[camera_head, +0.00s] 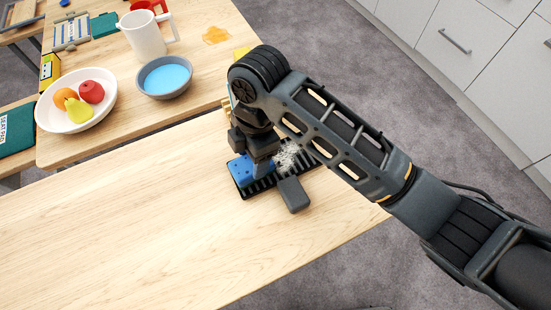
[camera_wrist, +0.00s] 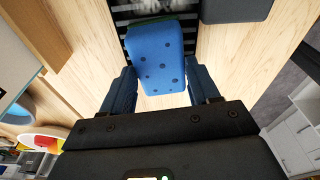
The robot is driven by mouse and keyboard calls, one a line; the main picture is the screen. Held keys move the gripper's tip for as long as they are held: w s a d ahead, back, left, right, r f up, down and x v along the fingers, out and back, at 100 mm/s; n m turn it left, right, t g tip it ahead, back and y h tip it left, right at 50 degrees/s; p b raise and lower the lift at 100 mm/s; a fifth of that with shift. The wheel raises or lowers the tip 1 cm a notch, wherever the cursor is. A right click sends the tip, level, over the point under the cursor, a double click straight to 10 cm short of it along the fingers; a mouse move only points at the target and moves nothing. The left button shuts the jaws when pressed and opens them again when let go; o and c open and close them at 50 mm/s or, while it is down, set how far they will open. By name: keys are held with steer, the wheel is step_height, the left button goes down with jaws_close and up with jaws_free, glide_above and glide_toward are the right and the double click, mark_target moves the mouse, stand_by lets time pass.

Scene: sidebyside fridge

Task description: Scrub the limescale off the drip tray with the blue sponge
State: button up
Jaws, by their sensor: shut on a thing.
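The blue sponge (camera_head: 240,169), with dark pores and a thin green edge in the wrist view (camera_wrist: 155,55), is held between the fingers of my gripper (camera_head: 258,158). The black slatted drip tray (camera_head: 262,187) lies on the near wooden table. The sponge is at the tray's left end in the head view; whether it touches the slats is hard to tell. White limescale (camera_head: 288,155) shows on the tray right of the sponge, partly hidden by my arm. It also shows beyond the sponge in the wrist view (camera_wrist: 155,6).
The far table holds a fruit bowl (camera_head: 50,117), a grey bowl of blue liquid (camera_head: 146,88), a white jug (camera_head: 143,36) and an orange spill (camera_head: 215,35). The near table's left part is clear.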

steer(key=shift+r+p, duration=0.95)
steer(key=shift+r, duration=2.1)
